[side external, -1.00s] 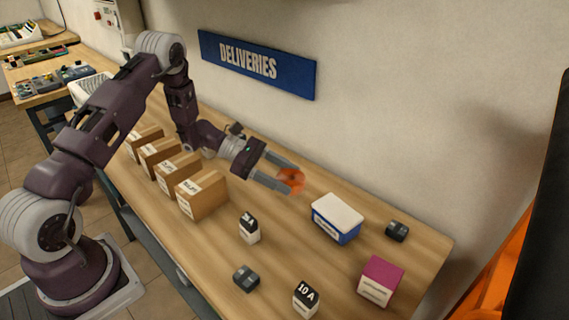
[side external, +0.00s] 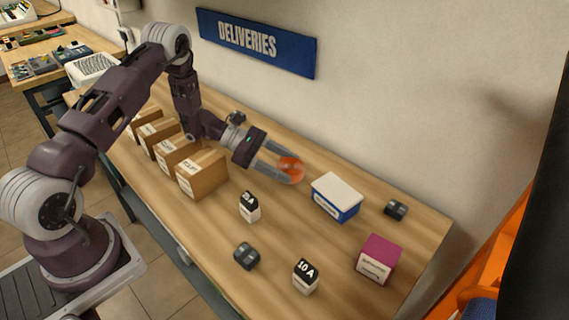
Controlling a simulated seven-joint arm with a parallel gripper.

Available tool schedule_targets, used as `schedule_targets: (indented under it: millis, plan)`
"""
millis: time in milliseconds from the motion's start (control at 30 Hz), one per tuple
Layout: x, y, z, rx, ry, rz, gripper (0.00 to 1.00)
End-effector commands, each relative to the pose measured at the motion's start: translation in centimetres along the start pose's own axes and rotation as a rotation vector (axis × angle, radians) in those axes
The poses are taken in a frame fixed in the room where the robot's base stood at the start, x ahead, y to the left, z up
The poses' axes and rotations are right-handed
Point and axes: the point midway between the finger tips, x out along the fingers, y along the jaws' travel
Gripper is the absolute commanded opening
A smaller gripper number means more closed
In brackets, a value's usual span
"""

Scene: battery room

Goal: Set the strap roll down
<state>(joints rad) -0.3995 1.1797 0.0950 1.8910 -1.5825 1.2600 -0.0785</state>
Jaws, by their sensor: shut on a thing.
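The strap roll (side external: 291,168) is orange and round. It is between the fingers of my gripper (side external: 287,171), which is shut on it. The gripper points right and reaches over the back half of the wooden table (side external: 330,262), left of the blue and white box. I cannot tell from this view whether the roll touches the table top. The gripper's fingers hide part of the roll.
A blue and white box (side external: 336,196) stands right of the roll. A magenta box (side external: 379,259), dark small blocks (side external: 246,255) (side external: 396,209) and black-and-white boxes (side external: 249,206) (side external: 305,275) stand nearby. Several cardboard boxes (side external: 202,175) line the left. Bare table lies in front of the roll.

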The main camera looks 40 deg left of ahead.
Motion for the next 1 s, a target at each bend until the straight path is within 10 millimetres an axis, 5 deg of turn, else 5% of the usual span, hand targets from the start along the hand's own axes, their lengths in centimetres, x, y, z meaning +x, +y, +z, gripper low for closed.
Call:
schedule_targets:
  millis: [267, 300, 400, 767, 1000]
  plan:
    - [0.2, 0.0, -0.5, -0.001, 0.0, 0.0, 0.19]
    - [0.2, 0.0, -0.6, -0.001, 0.0, 0.0, 0.68]
    - [0.2, 0.0, -0.5, 0.0, 0.0, 0.0, 0.87]
    - [0.0, 0.1, 0.0, 0.001, 0.0, 0.001, 0.89]
    - [-2.2, 0.1, 5.3, 0.005, -0.002, 0.003, 0.89]
